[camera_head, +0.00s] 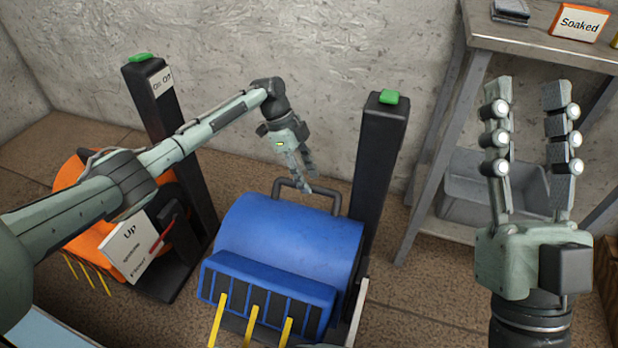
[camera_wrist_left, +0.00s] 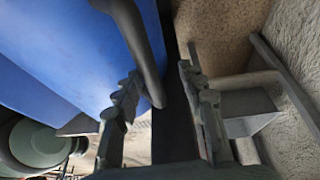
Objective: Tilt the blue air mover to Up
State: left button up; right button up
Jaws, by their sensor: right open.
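The blue air mover (camera_head: 290,240) stands on the floor in the head view, its grille and yellow streamers facing front. Its dark loop handle (camera_head: 306,187) rises at the back top. My left gripper (camera_head: 308,180) points down at the handle. In the left wrist view its fingers (camera_wrist_left: 163,75) are apart, and the handle (camera_wrist_left: 140,50) shows beside and partly between them; I cannot tell if they touch. The blue housing (camera_wrist_left: 60,50) fills the left of that view. A white plate edge (camera_head: 357,312) shows at the mover's right side, its face hidden. My right gripper (camera_head: 527,90) is open and empty, pointing up.
An orange air mover (camera_head: 88,235) with an "Up" label plate (camera_head: 135,250) and red pointer stands left, partly behind my left arm. Black posts with green tops (camera_head: 388,97) stand behind both movers. A metal table (camera_head: 535,40) with a grey bin (camera_head: 480,195) below stands right.

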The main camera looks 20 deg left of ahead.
pick_arm(q)
jog(key=v, duration=1.1)
jog(key=shift+d+r, duration=0.1)
